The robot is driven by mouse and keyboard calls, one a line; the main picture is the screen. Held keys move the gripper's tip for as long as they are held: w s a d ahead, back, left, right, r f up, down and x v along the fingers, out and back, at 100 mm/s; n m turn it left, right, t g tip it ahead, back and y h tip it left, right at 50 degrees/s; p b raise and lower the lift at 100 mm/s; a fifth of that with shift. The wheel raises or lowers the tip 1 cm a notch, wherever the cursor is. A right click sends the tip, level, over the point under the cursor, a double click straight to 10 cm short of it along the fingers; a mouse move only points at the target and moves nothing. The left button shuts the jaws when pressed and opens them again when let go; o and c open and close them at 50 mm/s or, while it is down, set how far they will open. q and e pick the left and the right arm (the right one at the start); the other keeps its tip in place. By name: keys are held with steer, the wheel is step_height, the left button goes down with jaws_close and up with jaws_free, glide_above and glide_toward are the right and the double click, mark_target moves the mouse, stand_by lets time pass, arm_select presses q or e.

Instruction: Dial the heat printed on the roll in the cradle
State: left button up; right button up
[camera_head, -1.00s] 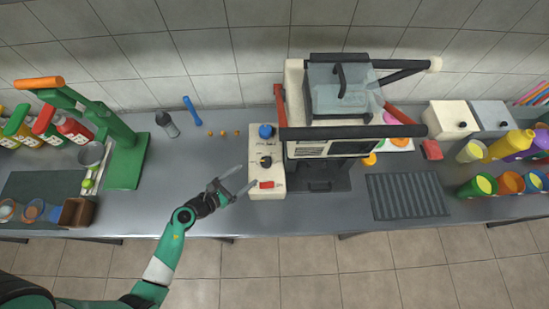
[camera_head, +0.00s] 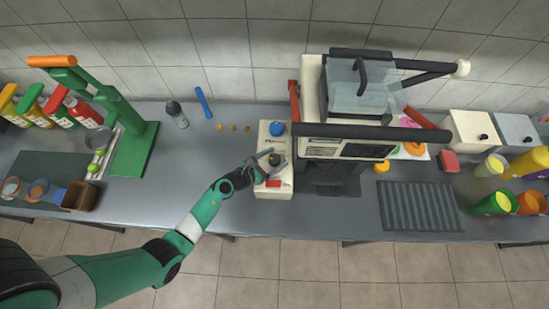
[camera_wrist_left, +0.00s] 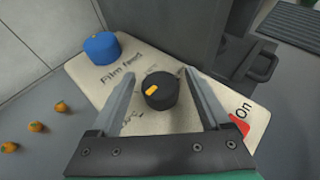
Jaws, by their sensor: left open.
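The cream control panel (camera_head: 264,190) stands on the counter left of the sealing machine (camera_head: 350,150). In the left wrist view it carries a black dial (camera_wrist_left: 160,90) with an orange pointer mark, a blue knob (camera_wrist_left: 101,47) beside the words "Film feed", and a red switch (camera_wrist_left: 239,124) beside "On". My left gripper (camera_head: 272,161) is over the panel at the black dial. Its two fingers are open, one on each side of the dial, apart from it as far as I can see. The print on a roll is not readable here. My right gripper is not in view.
A green press (camera_head: 135,150) and several bottles stand at the left. A slotted drain (camera_head: 419,207) and cups are at the right.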

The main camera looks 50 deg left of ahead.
arm_select(q)
jaws_close()
stand_by(0.3)
steer(key=shift+a+f+m+h+b, duration=0.1)
steer(key=shift+m+h+b, duration=0.9)
steer(key=shift+h+b, duration=0.2)
steer(key=m+g+h+b, duration=0.2)
steer(key=m+h+b, duration=0.2)
steer(key=b, duration=0.2)
steer(key=m+g+h+b, duration=0.3)
steer(key=m+h+b, duration=0.1)
steer(key=b, duration=0.3)
steer(key=shift+f+m+g+h, duration=0.2)
steer(key=shift+m+g+h, duration=0.1)
steer(key=shift+m, duration=0.1)
steer(key=shift+r+m+g+h+b, duration=0.3)
steer(key=shift+m+g+b, duration=0.35)
steer(key=shift+b, duration=0.55)
